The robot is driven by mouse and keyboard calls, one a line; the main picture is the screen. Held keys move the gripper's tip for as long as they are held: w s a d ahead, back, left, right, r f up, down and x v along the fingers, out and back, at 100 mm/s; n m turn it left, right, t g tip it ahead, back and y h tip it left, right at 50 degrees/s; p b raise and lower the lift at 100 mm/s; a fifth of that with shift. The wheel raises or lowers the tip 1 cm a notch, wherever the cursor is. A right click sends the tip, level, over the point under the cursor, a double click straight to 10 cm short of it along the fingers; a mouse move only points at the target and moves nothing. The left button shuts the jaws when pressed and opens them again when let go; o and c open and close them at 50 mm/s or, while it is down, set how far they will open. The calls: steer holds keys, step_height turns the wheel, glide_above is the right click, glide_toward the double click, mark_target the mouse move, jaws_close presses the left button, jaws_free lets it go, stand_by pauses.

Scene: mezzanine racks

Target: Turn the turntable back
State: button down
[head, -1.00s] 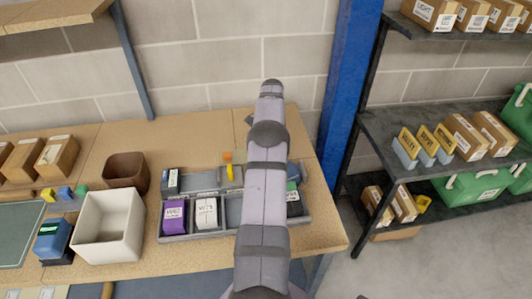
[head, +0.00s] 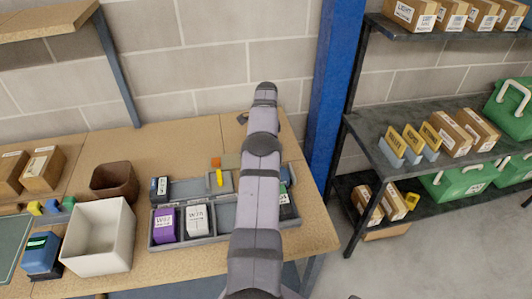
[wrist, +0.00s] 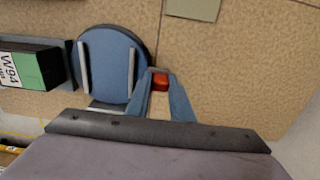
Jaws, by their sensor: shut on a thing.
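The turntable (wrist: 110,66) is a round blue disc with a dark rim and two pale upright rails, seen in the wrist view. A red handle (wrist: 161,82) sits at its right edge. My gripper (wrist: 160,75) is shut on this red handle, with one finger on each side of it. In the head view my arm hides the gripper and most of the turntable area; a small blue part shows right of the arm, but I cannot tell if it is the disc.
A green-topped box (wrist: 32,67) labelled W94 stands close left of the turntable. A grey divided tray (head: 190,238) holds a purple box (head: 164,225) and a white box (head: 196,220). A white bin (head: 98,240) stands further left. A blue post (head: 333,100) rises behind the bench's right end.

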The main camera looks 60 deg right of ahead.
steer(key=c, duration=1.6)
jaws_free()
steer(key=shift+d+r, duration=0.1)
steer(key=shift+o, duration=0.2)
steer(key=shift+r+b, duration=0.4)
steer(key=shift+r, duration=3.25)
